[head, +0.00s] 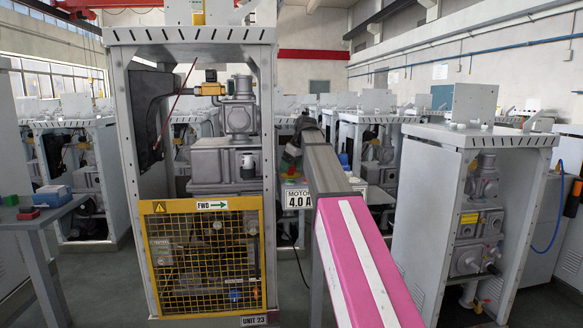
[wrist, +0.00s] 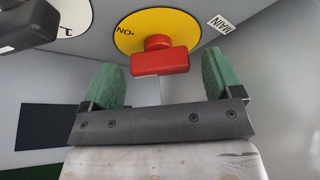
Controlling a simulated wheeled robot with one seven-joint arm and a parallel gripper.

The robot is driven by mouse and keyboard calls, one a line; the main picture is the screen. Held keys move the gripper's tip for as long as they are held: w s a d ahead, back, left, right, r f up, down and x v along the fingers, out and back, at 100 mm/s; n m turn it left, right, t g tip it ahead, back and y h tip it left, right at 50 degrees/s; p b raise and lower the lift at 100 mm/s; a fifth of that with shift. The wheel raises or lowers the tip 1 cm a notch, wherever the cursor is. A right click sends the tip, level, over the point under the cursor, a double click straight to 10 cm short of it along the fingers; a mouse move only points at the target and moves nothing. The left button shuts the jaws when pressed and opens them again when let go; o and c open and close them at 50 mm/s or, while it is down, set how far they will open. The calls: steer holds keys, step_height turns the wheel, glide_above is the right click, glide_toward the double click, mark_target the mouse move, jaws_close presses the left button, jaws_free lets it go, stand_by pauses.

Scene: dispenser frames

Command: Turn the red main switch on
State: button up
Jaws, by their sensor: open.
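The red main switch (wrist: 160,56) is a red handle on a round yellow plate (wrist: 185,22). It shows in the wrist view at top centre, beside a label (wrist: 222,24) reading MAIN. Lettering that looks like "NO" stands on the plate to the left of the handle. My gripper (wrist: 162,80) has green fingertips, spread wide apart, with nothing between them. The handle is beyond the fingertips and roughly centred between them; I cannot tell the exact gap. In the head view, my arm hides the switch and most of my gripper.
A dispenser frame (head: 268,160) with a yellow mesh guard (head: 205,255) stands left of my arm. Another frame (head: 415,200) stands at right. A table (head: 45,215) with small boxes is at far left. A dark part (wrist: 25,25) shows at upper left in the wrist view.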

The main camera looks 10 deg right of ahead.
steer(key=shift+f, duration=0.15)
steer(key=c, duration=0.9)
steer(key=shift+m, duration=0.4)
steer(key=m+t+h, duration=0.1)
steer(key=m, duration=0.2)
steer(key=shift+a+m, duration=0.1)
steer(key=shift+m, duration=0.3)
steer(key=m+h, duration=0.2)
steer(key=m, duration=0.2)
